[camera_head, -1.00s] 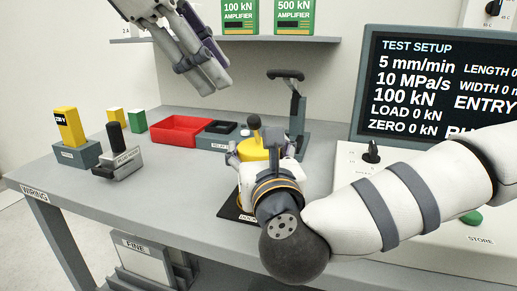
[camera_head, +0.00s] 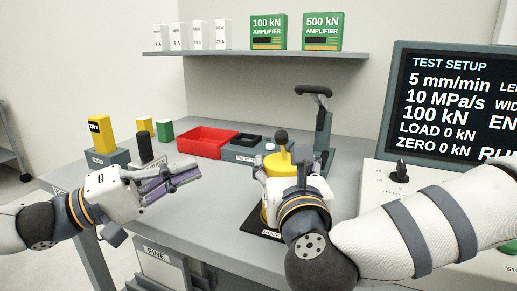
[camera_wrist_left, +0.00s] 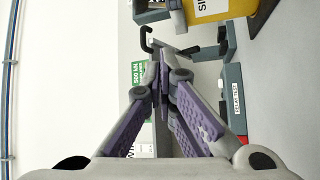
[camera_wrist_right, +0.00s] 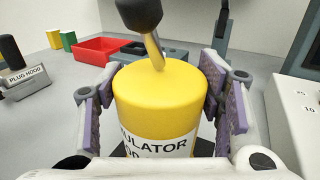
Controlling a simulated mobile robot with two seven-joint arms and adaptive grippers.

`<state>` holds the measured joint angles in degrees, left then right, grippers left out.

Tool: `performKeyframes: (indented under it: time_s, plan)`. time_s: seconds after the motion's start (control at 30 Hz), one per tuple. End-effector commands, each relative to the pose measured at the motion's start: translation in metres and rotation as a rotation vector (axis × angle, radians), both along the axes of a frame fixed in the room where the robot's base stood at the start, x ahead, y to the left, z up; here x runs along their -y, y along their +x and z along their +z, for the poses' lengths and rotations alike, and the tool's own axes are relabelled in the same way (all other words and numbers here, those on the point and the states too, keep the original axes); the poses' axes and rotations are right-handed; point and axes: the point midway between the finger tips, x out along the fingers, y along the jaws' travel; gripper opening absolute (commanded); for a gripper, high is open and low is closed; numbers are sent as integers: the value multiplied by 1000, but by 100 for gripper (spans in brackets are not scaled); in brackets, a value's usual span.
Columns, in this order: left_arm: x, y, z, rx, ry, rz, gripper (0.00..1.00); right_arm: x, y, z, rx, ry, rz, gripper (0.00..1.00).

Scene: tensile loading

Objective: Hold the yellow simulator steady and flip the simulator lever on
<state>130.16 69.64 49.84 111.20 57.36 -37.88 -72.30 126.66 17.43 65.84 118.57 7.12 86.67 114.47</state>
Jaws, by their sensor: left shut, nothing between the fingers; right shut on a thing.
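The yellow simulator (camera_head: 270,214) stands upright on a black pad at the table's front. Its lever has a dark knob (camera_head: 281,135) on a yellow stem (camera_wrist_right: 155,52), leaning up and left in the right wrist view. My right gripper (camera_wrist_right: 155,88) is shut around the simulator's yellow body (camera_wrist_right: 150,112), one finger on each side. It hides much of the simulator in the head view. My left gripper (camera_head: 192,174) is shut and empty, left of the simulator and apart from it, pointing right. In the left wrist view its closed fingers (camera_wrist_left: 163,75) show, with part of the simulator (camera_wrist_left: 208,9) at the top.
A red tray (camera_head: 205,141) and a grey stand with an upright handle (camera_head: 322,115) are behind the simulator. The plug hood (camera_head: 146,150) and a yellow block (camera_head: 101,134) stand at the left. A console with a screen (camera_head: 450,105) is at the right.

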Motion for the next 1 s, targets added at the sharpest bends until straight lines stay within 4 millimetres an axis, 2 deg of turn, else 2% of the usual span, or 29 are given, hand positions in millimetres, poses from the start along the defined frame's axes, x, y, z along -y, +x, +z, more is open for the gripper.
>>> performKeyframes:
  time_s: [0.03,0.1,0.23,0.47,0.57,1.0]
  plan:
    - [0,-16,-4,30,-17,-36,0,0,0,0,-1,0,1,16]
    - [1,-33,-6,65,-35,-77,0,0,0,0,-1,0,1,16]
    - [1,-43,-6,89,-46,-103,0,0,0,0,-1,0,0,16]
    - [2,-43,-6,89,-46,-102,0,0,0,0,-1,0,0,16]
    - [8,-40,-4,89,-46,-104,0,0,0,0,-1,0,0,16]
    - [88,-4,22,88,-44,-105,0,0,0,0,-1,0,-1,16]
